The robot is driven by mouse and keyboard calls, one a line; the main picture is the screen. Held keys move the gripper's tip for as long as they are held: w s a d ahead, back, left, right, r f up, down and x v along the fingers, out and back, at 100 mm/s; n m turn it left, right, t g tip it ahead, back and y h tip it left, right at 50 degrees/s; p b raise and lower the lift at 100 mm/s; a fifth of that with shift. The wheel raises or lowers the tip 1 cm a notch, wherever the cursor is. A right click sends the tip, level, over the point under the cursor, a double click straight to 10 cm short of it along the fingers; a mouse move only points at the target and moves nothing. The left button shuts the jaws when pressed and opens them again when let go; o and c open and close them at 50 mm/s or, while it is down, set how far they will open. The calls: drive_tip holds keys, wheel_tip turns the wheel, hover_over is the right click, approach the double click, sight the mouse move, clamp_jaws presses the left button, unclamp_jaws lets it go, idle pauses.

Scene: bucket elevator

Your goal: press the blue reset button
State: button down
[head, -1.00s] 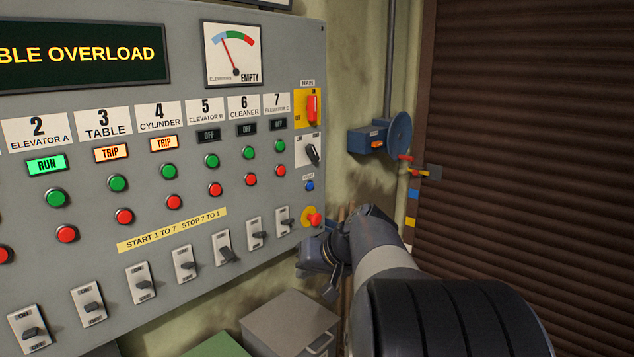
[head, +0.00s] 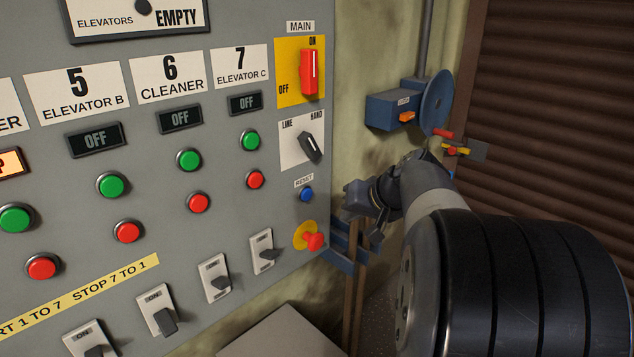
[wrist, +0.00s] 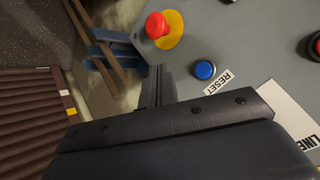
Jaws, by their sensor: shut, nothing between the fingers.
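The blue reset button (head: 306,195) sits on the right part of the grey panel, under a small RESET label (head: 304,181). It also shows in the wrist view (wrist: 205,70), right of my fingers. My gripper (head: 352,196) is to the right of the button in the head view, apart from it. In the wrist view my fingers (wrist: 158,72) are together and empty, pointing between the blue button and the red mushroom button (wrist: 156,26).
The red mushroom button on its yellow plate (head: 305,236) is just below the reset button. The LINE/HAND selector (head: 311,147) and red MAIN switch (head: 310,72) are above it. A blue box with a disc (head: 400,110) is on the wall at right.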

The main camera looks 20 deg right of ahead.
drive_tip(key=shift+s+a, duration=0.1)
idle(0.3)
drive_tip(key=p, duration=0.3)
approach(309, 199)
drive_tip(key=shift+s+f+x, duration=0.15)
drive_tip(key=shift+x, duration=0.75)
drive_tip(key=shift+s+f+x, duration=0.15)
drive_tip(key=shift+x, duration=0.75)
drive_tip(key=shift+s+f+x, duration=0.15)
drive_tip(key=shift+x, duration=0.75)
drive_tip(key=shift+w, duration=0.35)
drive_tip(key=shift+w+a, duration=0.15)
drive_tip(key=shift+w, duration=0.35)
idle(0.6)
drive_tip(key=shift+s+d+b, duration=0.3)
drive_tip(key=shift+s+b, duration=0.1)
drive_tip(key=shift+s, duration=0.45)
